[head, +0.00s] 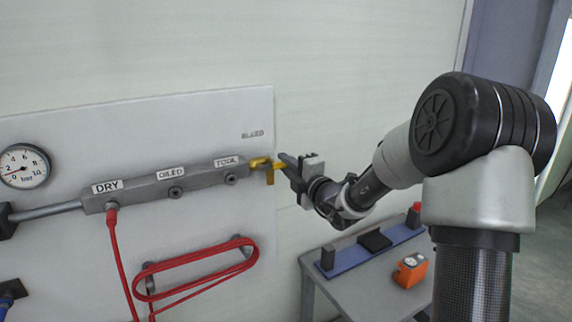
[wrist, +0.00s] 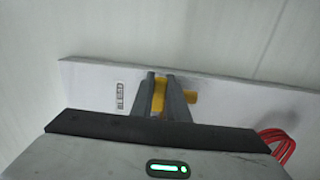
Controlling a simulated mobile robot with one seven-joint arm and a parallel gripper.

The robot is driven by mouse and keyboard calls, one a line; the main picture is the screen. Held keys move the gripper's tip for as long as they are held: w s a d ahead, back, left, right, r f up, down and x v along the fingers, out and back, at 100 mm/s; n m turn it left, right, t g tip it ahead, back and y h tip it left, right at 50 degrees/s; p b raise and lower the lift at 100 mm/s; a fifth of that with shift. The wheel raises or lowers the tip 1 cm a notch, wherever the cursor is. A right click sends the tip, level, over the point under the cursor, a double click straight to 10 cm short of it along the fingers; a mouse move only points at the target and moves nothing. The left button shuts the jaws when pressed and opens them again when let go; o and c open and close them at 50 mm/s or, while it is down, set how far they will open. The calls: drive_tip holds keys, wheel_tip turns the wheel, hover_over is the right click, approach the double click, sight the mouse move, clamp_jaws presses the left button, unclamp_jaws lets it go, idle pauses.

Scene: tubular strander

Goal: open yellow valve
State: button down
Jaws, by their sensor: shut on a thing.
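The yellow valve (head: 262,162) sits at the right end of the grey manifold bar (head: 165,187) on the wall panel. Its handle hangs down below the valve body in the head view. My gripper (head: 283,166) reaches it from the right. In the wrist view my gripper (wrist: 165,97) has its two grey fingers on either side of the yellow valve handle (wrist: 159,97), shut on it. A short yellow stub shows to the right of the fingers. The fingers partly hide the handle.
A pressure gauge (head: 23,166) is at the left. A red hose (head: 190,278) plugs in at DRY and coils on hooks below the manifold. A grey table (head: 350,285) below my arm carries an orange device (head: 410,270) and a blue rail with black blocks.

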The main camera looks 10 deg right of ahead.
drive_tip(key=c, duration=1.7)
unclamp_jaws()
drive_tip(key=b+v, duration=0.1)
drive_tip(key=v, duration=1.6)
drive_tip(key=shift+s+d, duration=0.1)
drive_tip(key=shift+s, duration=0.1)
